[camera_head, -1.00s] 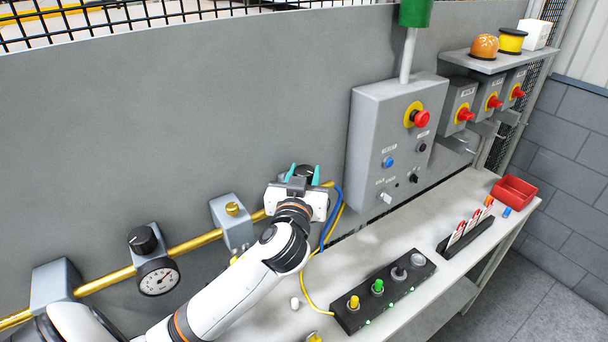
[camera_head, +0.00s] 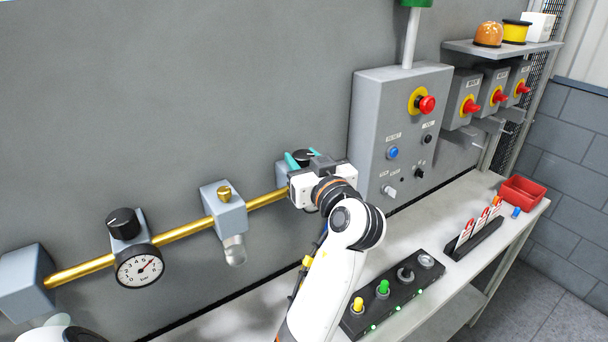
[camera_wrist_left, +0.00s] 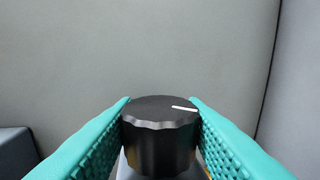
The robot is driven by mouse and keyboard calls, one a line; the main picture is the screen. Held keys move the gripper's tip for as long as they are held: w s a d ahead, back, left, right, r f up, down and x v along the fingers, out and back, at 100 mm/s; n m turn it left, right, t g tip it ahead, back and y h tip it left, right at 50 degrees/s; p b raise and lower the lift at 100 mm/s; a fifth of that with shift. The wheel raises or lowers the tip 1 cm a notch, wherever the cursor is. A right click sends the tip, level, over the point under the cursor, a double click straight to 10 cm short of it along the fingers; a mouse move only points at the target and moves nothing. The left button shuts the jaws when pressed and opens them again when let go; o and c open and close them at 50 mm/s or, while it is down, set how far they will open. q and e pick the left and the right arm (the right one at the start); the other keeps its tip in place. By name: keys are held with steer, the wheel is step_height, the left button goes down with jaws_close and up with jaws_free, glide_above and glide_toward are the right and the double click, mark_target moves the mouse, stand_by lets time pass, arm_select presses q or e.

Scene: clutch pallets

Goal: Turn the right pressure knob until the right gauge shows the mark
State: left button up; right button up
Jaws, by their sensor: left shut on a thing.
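The right pressure knob (camera_head: 304,155) is black and sits on the right end of the brass pipe. My left gripper (camera_head: 302,160) is shut on it, with its teal fingers on either side. In the left wrist view the ribbed knob (camera_wrist_left: 161,135) stands between both fingers (camera_wrist_left: 160,130), and its white line points to the right. The right gauge is hidden behind my left gripper and wrist in the head view and is not in the wrist view. My right gripper is not in view.
A left knob (camera_head: 123,223) and left gauge (camera_head: 140,266) sit farther left on the brass pipe (camera_head: 180,232), with a grey valve block (camera_head: 224,208) between. A grey control box (camera_head: 385,130) with a red button stands close to the right. A button strip (camera_head: 395,295) lies on the bench below.

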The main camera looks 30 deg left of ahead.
arm_select(q)
steer(key=shift+n+g+y+b, duration=0.6)
steer(key=shift+n+g+b, duration=0.15)
steer(key=shift+g, duration=0.25)
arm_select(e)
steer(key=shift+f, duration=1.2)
arm_select(q)
steer(key=o, duration=1)
steer(key=shift+w+a, duration=0.1)
steer(key=shift+a, duration=0.1)
steer(key=shift+c, duration=0.2)
